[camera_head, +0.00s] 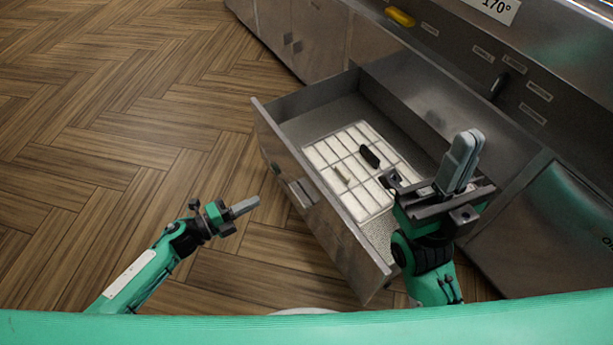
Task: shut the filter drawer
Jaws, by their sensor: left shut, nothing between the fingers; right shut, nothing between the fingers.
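The filter drawer (326,212) is pulled out from the steel range and stands open. A white filter with a dark grid (368,203) lies inside it, with a dark piece (369,156) and a small tan piece (342,174) on top. My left gripper (246,207) is shut and empty, over the floor to the left of the drawer front, apart from the handle (302,192). My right gripper (461,160) is shut and empty, fingers pointing up, at the right side of the drawer. It hides part of the drawer's right side.
The steel range (440,95) runs from upper left to lower right, with closed doors (293,38) beyond the drawer. A yellow handle (400,17) and a black handle (498,86) are on its front panel. The wooden floor (110,120) at the left is clear.

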